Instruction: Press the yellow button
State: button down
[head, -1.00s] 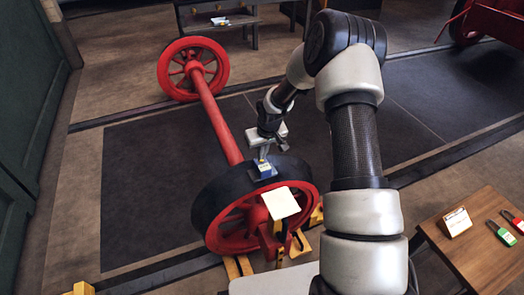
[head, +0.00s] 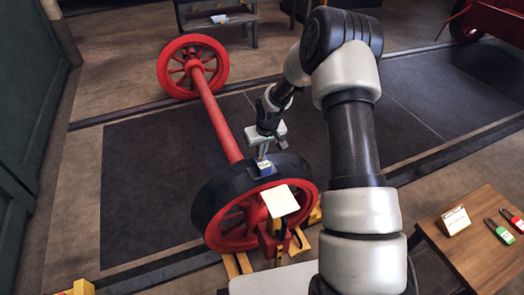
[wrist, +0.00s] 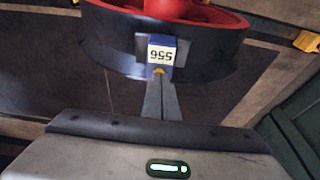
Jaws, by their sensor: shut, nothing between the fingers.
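A small blue device (head: 263,168) with a pale number display sits on the dark rim of the near wheel. It also shows in the wrist view (wrist: 180,45), its digits upside down. A small yellow spot (wrist: 160,70), seemingly the yellow button, shows at the device's edge nearest my fingers. My gripper (head: 263,152) is shut and empty, pointing down at the device. In the wrist view my fingertips (wrist: 160,77) are right at the yellow spot and partly hide it. I cannot tell whether they touch it.
The red wheelset's axle (head: 215,115) runs back to a far red wheel (head: 192,66). A white card (head: 280,200) stands in front of the near wheel. Yellow chocks (head: 303,243) are at its base.

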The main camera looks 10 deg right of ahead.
jog(key=w+a+p+v, duration=0.1)
jog(key=p+v, duration=0.1)
jog(key=v, duration=1)
jog(key=shift+d+r+p, duration=0.35)
jog(key=shift+d+r, duration=0.1)
jog(key=shift+r, duration=0.15)
jog(key=shift+w, duration=0.1)
notch_tip(320, 180, up, 11)
jog(key=h, duration=0.1)
send_over(264, 164)
jog(key=s, duration=0.5)
jog(key=s+d+r+t, duration=0.1)
jog(key=s+r, duration=0.6)
jog(key=r, duration=0.1)
jog(key=s+a+r+m+t+p, duration=0.1)
jog(key=s+r, duration=0.3)
jog(key=s, duration=0.7)
jog(key=s+r+m, duration=0.1)
jog(key=s+r, duration=0.4)
jog(key=s, duration=0.5)
notch_tip(264, 164, up, 18)
jog(key=p, duration=1.8)
jog(key=shift+a+p, duration=0.15)
jog(key=shift+p, duration=0.15)
